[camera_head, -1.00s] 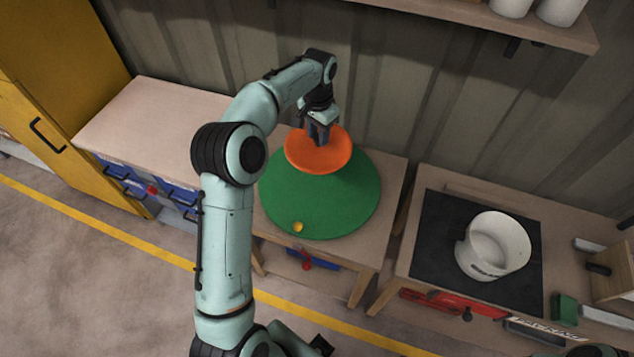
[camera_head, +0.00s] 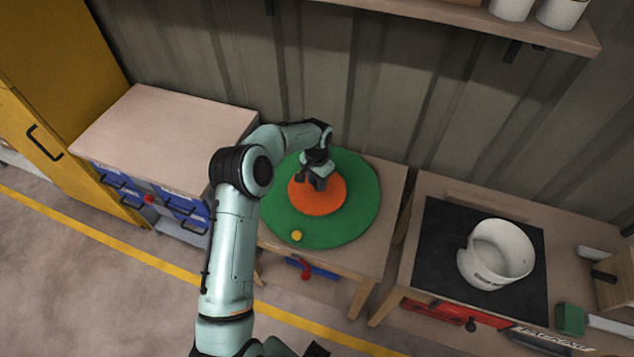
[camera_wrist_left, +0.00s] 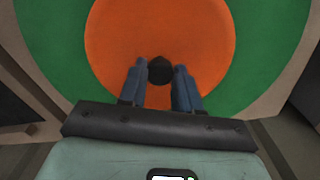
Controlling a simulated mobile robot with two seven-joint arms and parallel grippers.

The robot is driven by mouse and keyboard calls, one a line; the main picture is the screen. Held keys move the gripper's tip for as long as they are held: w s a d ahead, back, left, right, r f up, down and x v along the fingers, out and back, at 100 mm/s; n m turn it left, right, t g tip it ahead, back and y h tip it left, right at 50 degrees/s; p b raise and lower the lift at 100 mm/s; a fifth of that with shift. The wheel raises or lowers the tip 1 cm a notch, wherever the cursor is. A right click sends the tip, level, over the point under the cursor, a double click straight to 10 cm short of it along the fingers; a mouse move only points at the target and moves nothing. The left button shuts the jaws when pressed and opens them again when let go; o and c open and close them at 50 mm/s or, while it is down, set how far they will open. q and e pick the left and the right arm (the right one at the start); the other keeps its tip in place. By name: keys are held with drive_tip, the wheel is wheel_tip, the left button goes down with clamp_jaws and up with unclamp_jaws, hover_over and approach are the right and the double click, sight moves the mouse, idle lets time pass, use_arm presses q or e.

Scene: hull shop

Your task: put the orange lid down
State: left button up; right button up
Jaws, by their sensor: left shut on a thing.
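The orange lid (camera_head: 328,203) is a flat round disc over the round green mat (camera_head: 362,212) on the wooden table. My left gripper (camera_head: 315,186) is above the lid's middle. In the left wrist view the lid (camera_wrist_left: 120,40) lies below the fingers, and my left gripper (camera_wrist_left: 161,75) is shut on its dark round knob (camera_wrist_left: 161,70). The lid looks level and very close to the mat; I cannot tell whether it touches. My right gripper does not show.
A small yellow ball-like thing (camera_head: 296,236) lies near the mat's front edge. A white pot (camera_head: 497,254) stands on a black mat (camera_head: 436,252) on the right table. A wooden-topped drawer cabinet (camera_head: 165,135) stands at left. A shelf (camera_head: 470,17) hangs above.

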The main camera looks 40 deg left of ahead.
use_arm(q)
drive_tip(key=shift+f, duration=0.6)
drive_tip(key=shift+f, duration=0.1)
drive_tip(key=o, duration=1.1)
drive_tip(key=shift+c, duration=0.2)
wheel_tip(320, 180, up, 12)
drive_tip(key=shift+p, duration=0.3)
